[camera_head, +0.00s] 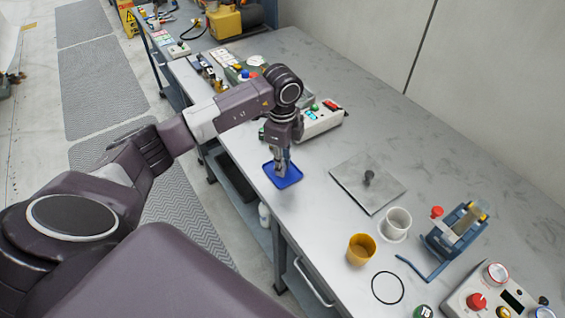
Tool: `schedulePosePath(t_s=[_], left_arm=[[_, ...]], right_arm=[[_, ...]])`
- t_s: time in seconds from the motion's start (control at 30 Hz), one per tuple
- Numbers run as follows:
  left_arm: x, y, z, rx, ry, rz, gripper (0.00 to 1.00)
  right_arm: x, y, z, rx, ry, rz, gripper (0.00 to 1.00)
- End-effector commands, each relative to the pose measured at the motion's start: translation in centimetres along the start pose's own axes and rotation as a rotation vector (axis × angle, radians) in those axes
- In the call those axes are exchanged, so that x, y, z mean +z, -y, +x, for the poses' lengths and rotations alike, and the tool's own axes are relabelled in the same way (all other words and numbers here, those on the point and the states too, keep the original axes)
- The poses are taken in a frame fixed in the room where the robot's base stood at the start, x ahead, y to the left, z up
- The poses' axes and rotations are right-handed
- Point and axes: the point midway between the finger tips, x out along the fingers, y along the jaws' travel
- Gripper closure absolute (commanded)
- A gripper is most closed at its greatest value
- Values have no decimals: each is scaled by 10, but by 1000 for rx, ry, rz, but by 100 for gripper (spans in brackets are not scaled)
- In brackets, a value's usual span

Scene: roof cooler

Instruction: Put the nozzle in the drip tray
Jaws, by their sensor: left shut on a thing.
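The drip tray appears to be the shallow blue tray (294,177) on the bench near its left edge. My left gripper (281,166) reaches down directly over this tray. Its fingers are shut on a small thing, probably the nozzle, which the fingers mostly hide. Its tip is at or just above the tray; I cannot tell whether it touches the tray floor. My right gripper is not in view.
A white cup (396,222), an amber cup (360,248), a blue tape dispenser (452,238) and a control box (490,293) stand nearer. A white button box (318,121) stands behind. The back right bench is clear.

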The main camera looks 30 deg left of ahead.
Motion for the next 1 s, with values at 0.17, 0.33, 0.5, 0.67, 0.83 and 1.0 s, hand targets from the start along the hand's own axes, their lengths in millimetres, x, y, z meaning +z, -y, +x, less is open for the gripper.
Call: schedulePosePath(t_s=[0.17,0.33,0.5,0.67,0.83,1.0], left_arm=[[0,0,3,0,0,0,76],[0,0,3,0,0,0,64],[0,0,3,0,0,0,64],[0,1,-5,-2,-1,0,64],[0,2,-33,-6,-1,0,64],[0,2,-72,-6,-1,0,64]], right_arm=[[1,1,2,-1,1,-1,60],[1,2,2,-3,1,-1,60],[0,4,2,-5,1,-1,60],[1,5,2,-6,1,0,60],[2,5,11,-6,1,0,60],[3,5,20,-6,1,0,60]])
